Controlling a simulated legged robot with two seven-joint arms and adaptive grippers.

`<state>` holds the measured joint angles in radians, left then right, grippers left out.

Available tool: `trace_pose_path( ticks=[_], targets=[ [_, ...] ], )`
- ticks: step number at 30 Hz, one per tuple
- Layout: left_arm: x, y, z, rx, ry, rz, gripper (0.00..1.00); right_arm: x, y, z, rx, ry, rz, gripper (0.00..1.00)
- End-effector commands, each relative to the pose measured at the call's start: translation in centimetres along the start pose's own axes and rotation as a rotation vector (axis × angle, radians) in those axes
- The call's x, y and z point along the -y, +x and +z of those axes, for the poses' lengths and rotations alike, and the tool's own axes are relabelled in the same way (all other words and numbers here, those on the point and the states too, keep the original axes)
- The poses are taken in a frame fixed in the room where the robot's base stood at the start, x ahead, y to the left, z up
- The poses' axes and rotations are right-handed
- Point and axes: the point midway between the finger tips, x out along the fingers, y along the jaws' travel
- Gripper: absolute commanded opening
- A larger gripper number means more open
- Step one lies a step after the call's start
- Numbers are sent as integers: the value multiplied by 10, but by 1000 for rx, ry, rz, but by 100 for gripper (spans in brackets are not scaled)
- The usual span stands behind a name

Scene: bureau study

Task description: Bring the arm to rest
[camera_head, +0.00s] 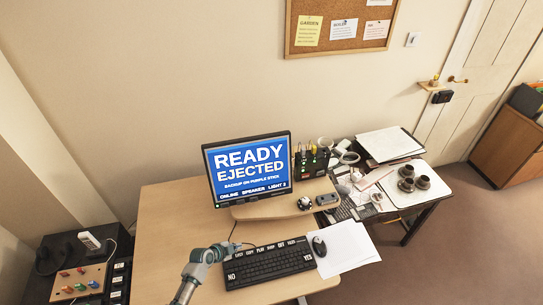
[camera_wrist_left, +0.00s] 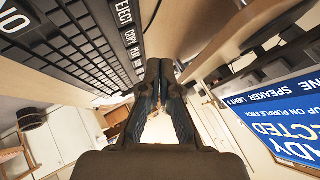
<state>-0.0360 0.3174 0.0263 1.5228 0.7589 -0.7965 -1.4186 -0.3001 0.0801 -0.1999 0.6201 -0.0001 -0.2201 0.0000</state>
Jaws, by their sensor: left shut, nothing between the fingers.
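My left arm comes in from the bottom of the head view, and its gripper (camera_head: 230,247) is just above the desk, left of the keyboard's top edge and below the monitor. In the left wrist view the two dark fingers (camera_wrist_left: 160,70) meet at the tips, shut with nothing between them. The keyboard (camera_head: 268,264) lies close beside the gripper; its keys also fill the upper left of the wrist view (camera_wrist_left: 75,45). Whether the gripper touches the desk or keyboard cannot be told. My right gripper is in neither view.
The monitor (camera_head: 249,168) reads "READY EJECTED" and stands behind the gripper. A mouse (camera_head: 319,246) lies on white paper (camera_head: 346,250) to the right. A cluttered side table (camera_head: 440,190) stands farther right. Bare desk (camera_head: 165,235) lies left of the arm.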

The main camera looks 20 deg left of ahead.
Motion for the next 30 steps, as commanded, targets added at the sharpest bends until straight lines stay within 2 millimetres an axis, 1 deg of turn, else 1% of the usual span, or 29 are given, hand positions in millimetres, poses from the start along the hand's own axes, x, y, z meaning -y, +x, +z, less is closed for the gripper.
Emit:
trace_pose_path(
  ticks=[3,5,8,9,11,12,15,18,21,24,30],
  targets=[
    [-2,0,-1,0,-3,3,0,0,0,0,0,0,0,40],
    [-10,-3,-5,2,-17,20,0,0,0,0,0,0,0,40],
    [-44,-15,-22,26,-84,85,0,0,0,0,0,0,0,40],
    [-63,-24,-30,50,-129,117,0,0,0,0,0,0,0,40],
    [-91,-42,-42,96,-210,161,0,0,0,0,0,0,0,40],
    [-107,-55,-48,134,-266,181,0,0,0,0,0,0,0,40],
    [-134,-85,-59,221,-396,198,0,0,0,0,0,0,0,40],
    [-152,-112,-66,297,-511,191,0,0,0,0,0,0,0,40],
    [-164,-138,-71,361,-620,171,0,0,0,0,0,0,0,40],
    [-173,-161,-74,418,-720,142,0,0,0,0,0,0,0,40],
    [-183,-203,-79,510,-898,72,0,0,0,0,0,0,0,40]
  ],
)
